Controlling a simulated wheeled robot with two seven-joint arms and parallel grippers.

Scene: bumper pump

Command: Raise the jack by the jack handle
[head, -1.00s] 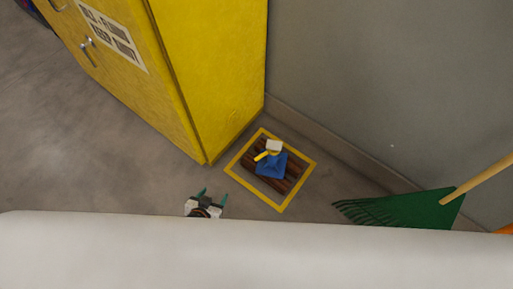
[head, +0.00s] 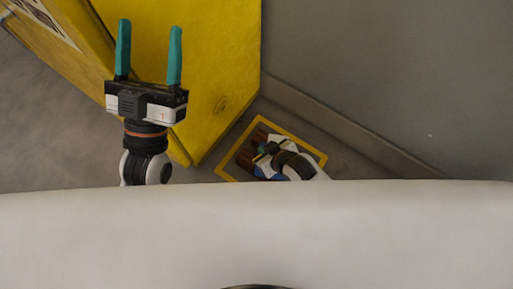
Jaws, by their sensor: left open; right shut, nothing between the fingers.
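The jack (head: 262,172) is blue and sits on a brown slatted base inside a yellow square outline on the floor. Most of it is hidden behind my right gripper and wrist. The jack handle cannot be made out clearly.
The yellow cabinet (head: 222,60) stands left of and behind the jack. A grey wall (head: 390,80) with a baseboard runs along the right. A large white surface fills the bottom of the view. Bare floor (head: 50,140) lies at the left.

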